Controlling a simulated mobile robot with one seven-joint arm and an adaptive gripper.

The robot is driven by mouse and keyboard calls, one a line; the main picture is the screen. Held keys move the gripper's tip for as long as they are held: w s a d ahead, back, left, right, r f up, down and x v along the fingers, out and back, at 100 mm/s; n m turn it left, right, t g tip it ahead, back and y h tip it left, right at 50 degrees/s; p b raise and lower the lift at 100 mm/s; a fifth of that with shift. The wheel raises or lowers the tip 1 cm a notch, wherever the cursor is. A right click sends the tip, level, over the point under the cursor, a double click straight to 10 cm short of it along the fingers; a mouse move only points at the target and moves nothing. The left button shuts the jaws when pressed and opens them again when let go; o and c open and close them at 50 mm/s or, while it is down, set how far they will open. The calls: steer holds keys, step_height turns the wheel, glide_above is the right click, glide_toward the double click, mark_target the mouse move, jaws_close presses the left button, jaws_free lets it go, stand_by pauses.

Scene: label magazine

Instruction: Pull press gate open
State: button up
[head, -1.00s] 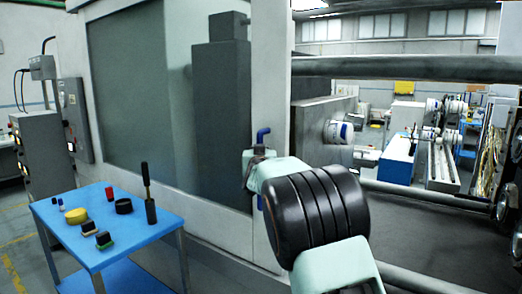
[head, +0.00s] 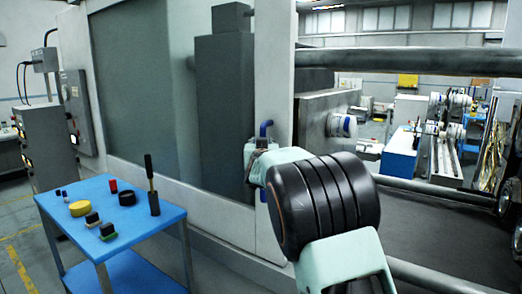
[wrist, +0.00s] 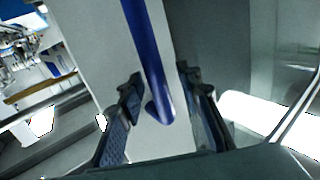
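The press gate (head: 275,90) is a pale upright frame around a large grey window panel. Its blue handle (head: 265,129) shows on the frame's edge, just above my gripper in the head view. In the wrist view the blue handle (wrist: 147,60) runs down between the two dark fingers of my gripper (wrist: 158,82). The fingers are apart, one on each side of the handle, with gaps visible, so they do not clamp it. In the head view my arm hides most of the fingers and part of the handle.
A blue table (head: 150,222) with several small parts and an upright dark tool stands at the left. A grey cabinet (head: 48,140) is behind it. Horizontal grey bars (head: 420,62) cross the opening on the right. Floor shows at the lower left.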

steer(key=s, duration=1.1)
steer(key=shift+a, duration=0.15)
